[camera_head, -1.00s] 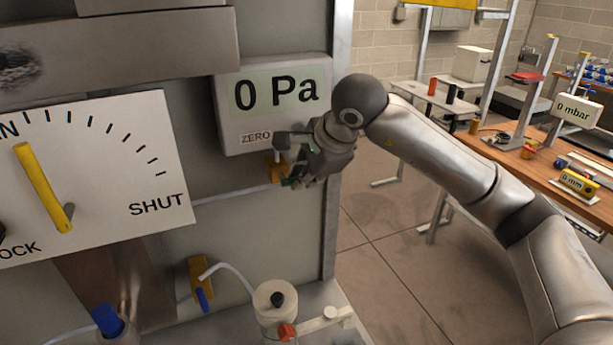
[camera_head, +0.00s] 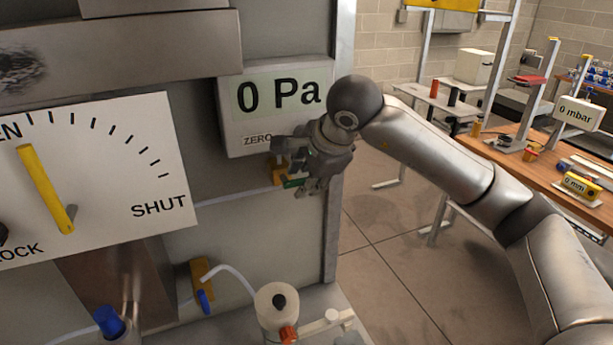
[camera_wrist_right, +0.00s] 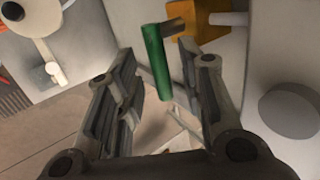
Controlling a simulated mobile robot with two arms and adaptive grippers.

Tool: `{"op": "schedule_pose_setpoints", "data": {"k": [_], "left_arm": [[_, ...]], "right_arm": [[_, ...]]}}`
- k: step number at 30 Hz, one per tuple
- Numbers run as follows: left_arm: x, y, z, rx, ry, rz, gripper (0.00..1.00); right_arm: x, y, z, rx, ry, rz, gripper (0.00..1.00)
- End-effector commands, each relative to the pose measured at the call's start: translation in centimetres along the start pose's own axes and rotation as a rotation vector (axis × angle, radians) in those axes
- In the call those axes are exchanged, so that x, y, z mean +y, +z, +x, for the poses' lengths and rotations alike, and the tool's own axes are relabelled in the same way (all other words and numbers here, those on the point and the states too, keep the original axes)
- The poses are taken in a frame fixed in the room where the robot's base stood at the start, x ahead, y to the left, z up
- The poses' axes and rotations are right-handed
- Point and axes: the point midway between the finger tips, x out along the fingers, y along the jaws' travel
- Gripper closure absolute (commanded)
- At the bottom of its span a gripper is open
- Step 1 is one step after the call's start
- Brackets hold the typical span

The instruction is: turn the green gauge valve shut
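The green gauge valve handle (camera_wrist_right: 155,62) shows in the right wrist view, sticking out from its orange-yellow valve body (camera_wrist_right: 187,22). In the head view the green handle (camera_head: 292,183) is mostly hidden by my right gripper, and part of the yellow body (camera_head: 279,172) shows beside it. My right gripper (camera_wrist_right: 155,85) is open. The handle stands between its two finger pads with a gap visible on both sides. In the head view my right gripper (camera_head: 306,172) is just below the "0 Pa" gauge (camera_head: 272,105). My left gripper is not in view.
A second yellow valve with a blue handle (camera_head: 205,300) sits lower on the grey panel. A white pot (camera_head: 277,305) with a red knob stands below. A white dial plate (camera_head: 100,170) with a yellow pointer is at left. Open floor lies to the right.

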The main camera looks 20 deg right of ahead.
Motion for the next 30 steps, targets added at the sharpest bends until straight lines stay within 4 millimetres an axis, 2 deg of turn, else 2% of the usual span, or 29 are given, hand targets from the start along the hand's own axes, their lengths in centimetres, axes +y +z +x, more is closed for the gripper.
{"op": "schedule_pose_setpoints", "data": {"k": [4, 7, 21, 25, 30], "left_arm": [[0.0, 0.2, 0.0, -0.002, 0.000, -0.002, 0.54], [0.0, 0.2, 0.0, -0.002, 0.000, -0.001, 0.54], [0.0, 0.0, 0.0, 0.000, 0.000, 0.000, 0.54], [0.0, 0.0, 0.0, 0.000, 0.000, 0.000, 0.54], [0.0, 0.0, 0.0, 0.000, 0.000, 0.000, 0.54]], "right_arm": [[0.0, 0.0, -0.2, 0.000, -0.001, 0.001, 0.65], [-0.1, 0.0, -1.0, 0.001, -0.004, 0.001, 0.65], [-0.1, 0.1, -10.1, -0.001, -0.004, 0.000, 0.65], [-0.1, 0.1, -11.4, 0.000, -0.002, -0.001, 0.65], [0.0, 0.0, -12.0, 0.001, 0.000, -0.001, 0.65]]}}
